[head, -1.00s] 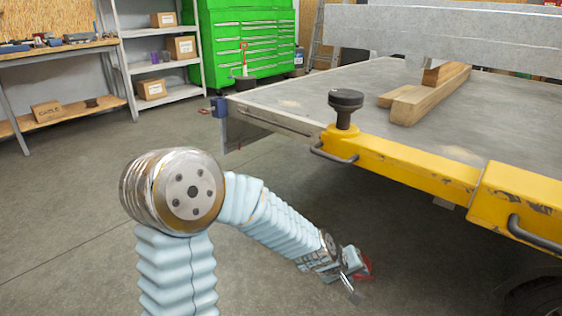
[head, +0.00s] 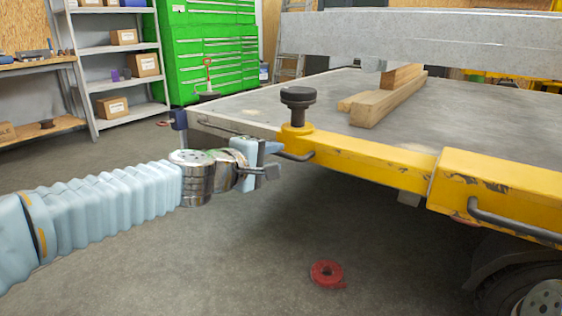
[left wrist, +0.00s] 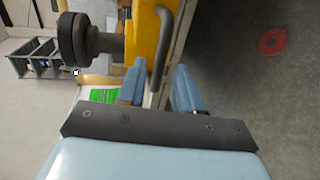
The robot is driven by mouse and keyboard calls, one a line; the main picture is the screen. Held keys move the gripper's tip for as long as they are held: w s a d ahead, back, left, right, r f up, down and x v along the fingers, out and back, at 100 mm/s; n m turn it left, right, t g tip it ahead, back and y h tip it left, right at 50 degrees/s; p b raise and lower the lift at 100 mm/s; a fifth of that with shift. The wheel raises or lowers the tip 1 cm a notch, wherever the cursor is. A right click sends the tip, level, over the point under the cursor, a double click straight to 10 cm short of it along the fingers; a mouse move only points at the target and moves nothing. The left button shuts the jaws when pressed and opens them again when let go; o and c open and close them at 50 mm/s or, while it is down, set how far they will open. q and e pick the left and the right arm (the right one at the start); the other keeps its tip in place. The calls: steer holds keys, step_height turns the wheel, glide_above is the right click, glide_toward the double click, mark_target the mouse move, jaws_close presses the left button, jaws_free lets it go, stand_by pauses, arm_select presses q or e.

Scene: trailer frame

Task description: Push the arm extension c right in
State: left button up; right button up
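A yellow arm extension (head: 365,155) sticks out from under the grey trailer deck, with a black knob (head: 298,98) standing on its left end. A dark bar handle (head: 296,157) is on its near face; the handle also shows in the left wrist view (left wrist: 159,50). My left gripper (head: 274,160) is just left of this handle. In the left wrist view its two blue fingers (left wrist: 158,82) are apart, with the handle ahead between their lines. I cannot tell whether they touch it. My right gripper is not in view.
A second yellow part (head: 500,185) with its own handle (head: 515,225) is at the right, above a wheel (head: 540,300). Wooden beams (head: 385,98) lie on the deck (head: 330,90). A red ring-like object (head: 327,274) lies on the clear floor.

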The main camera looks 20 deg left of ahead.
mark_target(281, 155)
arm_select(q)
steer(key=x, duration=0.4)
jaws_close()
